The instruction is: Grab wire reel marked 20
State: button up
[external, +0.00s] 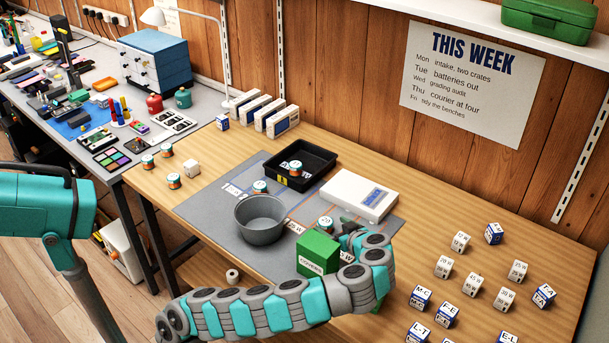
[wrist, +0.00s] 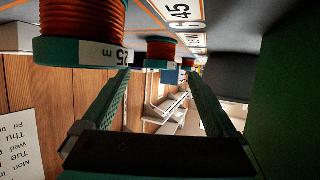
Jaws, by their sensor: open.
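A wire reel with a white top and teal-and-orange side (external: 325,223) stands on the grey mat beside my gripper (external: 350,230); its top number looks like 20 but is tiny. In the wrist view, the nearest orange reel (wrist: 80,52) has a side label that seems to read 25 m. My gripper (wrist: 160,78) is open, and nothing is held between its fingers. Another reel (wrist: 162,50) shows farther off, beyond the fingers. Other reels are one on the mat (external: 260,187), one in the black tray (external: 295,168), and several at the table's left end (external: 174,181).
A green box (external: 318,254) stands close to my gripper, filling the right of the wrist view (wrist: 285,90). A grey pot (external: 262,220) is left of it. A white case (external: 358,195) lies behind the gripper. Several marked cubes (external: 473,284) stand at right. The black tray (external: 318,160) is farther back.

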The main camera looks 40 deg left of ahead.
aim_at(326, 221)
jog(key=shift+p+x, duration=0.3)
jog(key=shift+x, duration=2.15)
jog(key=shift+c, duration=0.3)
jog(key=c, duration=1.4)
